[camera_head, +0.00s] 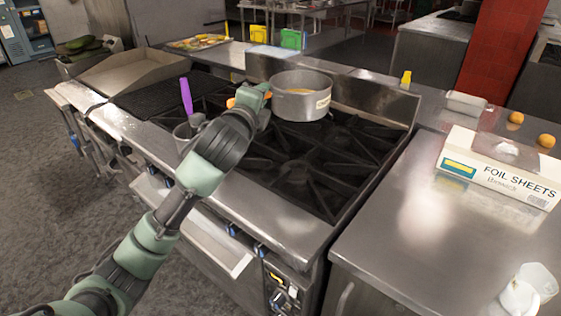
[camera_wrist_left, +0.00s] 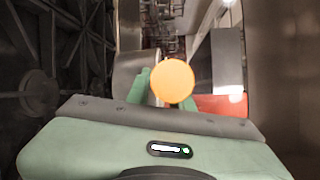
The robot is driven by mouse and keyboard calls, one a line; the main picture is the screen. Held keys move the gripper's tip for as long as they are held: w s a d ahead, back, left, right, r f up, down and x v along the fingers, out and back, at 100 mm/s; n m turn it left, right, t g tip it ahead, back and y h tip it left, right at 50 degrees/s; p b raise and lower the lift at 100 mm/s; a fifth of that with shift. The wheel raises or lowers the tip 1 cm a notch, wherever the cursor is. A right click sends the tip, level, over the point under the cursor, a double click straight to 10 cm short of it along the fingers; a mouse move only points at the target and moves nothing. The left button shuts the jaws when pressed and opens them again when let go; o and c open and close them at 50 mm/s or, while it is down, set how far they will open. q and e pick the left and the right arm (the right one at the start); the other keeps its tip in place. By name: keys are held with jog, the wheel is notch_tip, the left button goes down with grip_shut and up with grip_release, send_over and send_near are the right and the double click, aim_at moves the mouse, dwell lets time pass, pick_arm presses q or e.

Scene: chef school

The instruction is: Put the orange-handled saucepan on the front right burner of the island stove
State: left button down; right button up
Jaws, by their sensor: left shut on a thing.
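The saucepan (camera_head: 301,104) is a round grey metal pot with a pale label and something yellowish inside. It is over the back of the island stove (camera_head: 222,207); I cannot tell whether its base touches the grates. My left gripper (camera_head: 264,90) is shut on its orange handle (camera_head: 231,103), at the pot's left. In the left wrist view the handle's round end (camera_wrist_left: 172,80) shows between the green fingers of the gripper (camera_wrist_left: 171,95). The front right burner (camera_head: 298,178) is bare black grate. My right gripper is not in view.
A purple-handled utensil (camera_head: 186,96) stands in a metal container left of my forearm. A steel counter (camera_head: 400,232) on the right holds a foil sheets box (camera_head: 500,168), two orange fruits and a clear container (camera_head: 534,284). A raised steel back edge (camera_head: 375,97) runs behind the stove.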

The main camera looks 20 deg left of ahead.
pick_arm(q)
notch_tip(320, 180, down, 18)
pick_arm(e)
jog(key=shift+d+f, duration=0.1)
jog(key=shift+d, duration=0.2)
pick_arm(q)
jog(key=shift+d+f, duration=0.1)
dwell(0.3)
jog(key=c, duration=1.5)
grip_release()
jog(key=shift+f, duration=0.3)
jog(key=shift+c, duration=0.2)
jog(key=o, duration=0.3)
jog(key=shift+s, duration=0.1)
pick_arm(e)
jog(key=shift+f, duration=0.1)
pick_arm(q)
jog(key=shift+r, duration=0.15)
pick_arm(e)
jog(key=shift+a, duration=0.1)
